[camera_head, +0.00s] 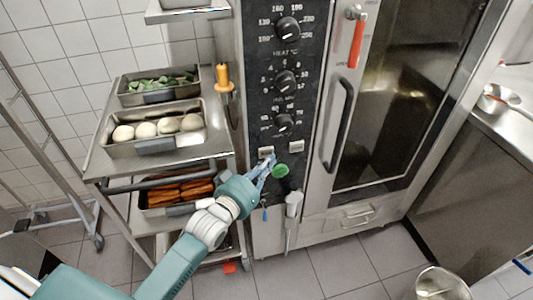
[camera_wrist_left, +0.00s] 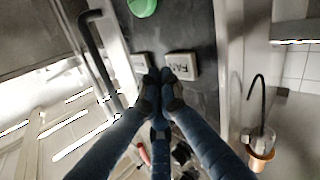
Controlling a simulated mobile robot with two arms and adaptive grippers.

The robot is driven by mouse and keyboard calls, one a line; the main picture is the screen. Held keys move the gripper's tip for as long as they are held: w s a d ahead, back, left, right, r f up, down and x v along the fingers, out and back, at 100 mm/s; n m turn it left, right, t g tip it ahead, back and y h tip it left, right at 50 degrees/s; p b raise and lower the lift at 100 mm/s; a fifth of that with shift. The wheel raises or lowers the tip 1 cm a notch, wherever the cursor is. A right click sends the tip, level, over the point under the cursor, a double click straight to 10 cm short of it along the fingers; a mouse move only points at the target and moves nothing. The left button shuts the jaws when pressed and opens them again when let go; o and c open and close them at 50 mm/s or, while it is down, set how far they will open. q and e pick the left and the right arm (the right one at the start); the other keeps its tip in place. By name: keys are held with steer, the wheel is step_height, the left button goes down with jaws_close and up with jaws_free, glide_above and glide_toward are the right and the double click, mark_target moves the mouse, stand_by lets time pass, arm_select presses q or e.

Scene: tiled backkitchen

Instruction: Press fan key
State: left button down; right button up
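The fan key (camera_wrist_left: 182,66) is a pale rectangular key with dark lettering on the oven's black panel. In the head view it is the left key (camera_head: 266,152) of a pair under the three knobs. A second pale key (camera_wrist_left: 141,63) sits beside it, also seen in the head view (camera_head: 296,146). My left gripper (camera_wrist_left: 161,77) has its fingertips together, with nothing seen between them. They are at the lower left edge of the fan key, between the two keys; I cannot tell if they touch it. In the head view the left gripper (camera_head: 267,163) is just below the fan key. My right gripper is out of view.
A round green button (camera_head: 280,171) is close to my left gripper. The oven door handle (camera_head: 338,125) stands out to the right. A steel rack (camera_head: 101,161) with food trays is on the left. A metal bin (camera_head: 441,284) stands at the lower right.

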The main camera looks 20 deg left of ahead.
arm_select(q)
steer(key=shift+w, duration=0.1)
stand_by(0.7)
steer(key=shift+w+a, duration=0.25)
steer(key=shift+w+a, duration=0.2)
steer(key=shift+w, duration=0.15)
stand_by(1.0)
steer(key=shift+s+r+p, duration=0.1)
steer(key=shift+p, duration=0.2)
steer(key=shift+s+d+p, duration=0.4)
steer(key=shift+s+d, duration=0.05)
steer(key=shift+s, duration=0.15)
steer(key=s+d+p, duration=0.1)
steer(key=s, duration=0.1)
steer(key=s+d+p, duration=0.1)
steer(key=s, duration=0.1)
steer(key=shift+d, duration=0.4)
